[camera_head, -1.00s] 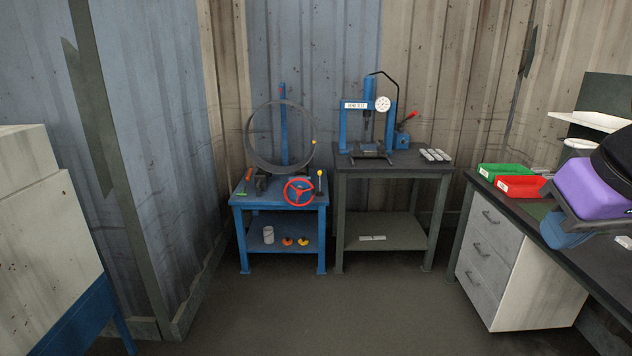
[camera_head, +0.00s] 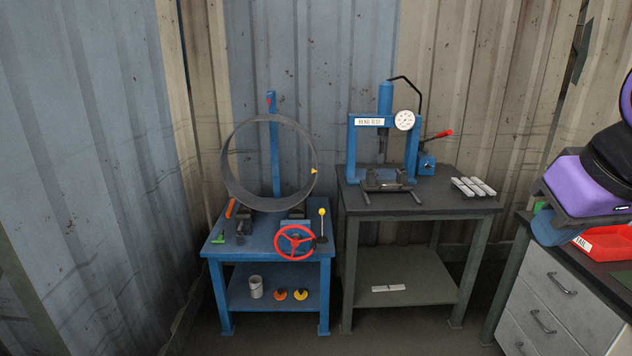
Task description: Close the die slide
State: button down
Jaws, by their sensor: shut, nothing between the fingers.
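A blue bench press (camera_head: 412,148) with a round dial gauge (camera_head: 404,120) stands on the dark table (camera_head: 470,200). At its foot, below the ram (camera_head: 383,147), sits a small dark die fixture (camera_head: 387,182) with two bars reaching towards me. It looks like the die slide. It is too small here to tell how far it is open or shut. My arm, purple and black, shows at the right edge. My gripper is outside the picture, and nothing of mine touches the press.
A blue bench (camera_head: 222,248) at left carries a large hoop (camera_head: 228,178) and a red handwheel (camera_head: 295,242). Pale bars (camera_head: 473,187) lie right of the press. A drawer cabinet (camera_head: 560,300) with a red bin (camera_head: 605,243) stands at right. Floor before the tables is mostly clear.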

aim_at(370, 183)
jog(key=i, duration=1.75)
jog(key=i+z, duration=0.2)
jog(key=i, duration=0.4)
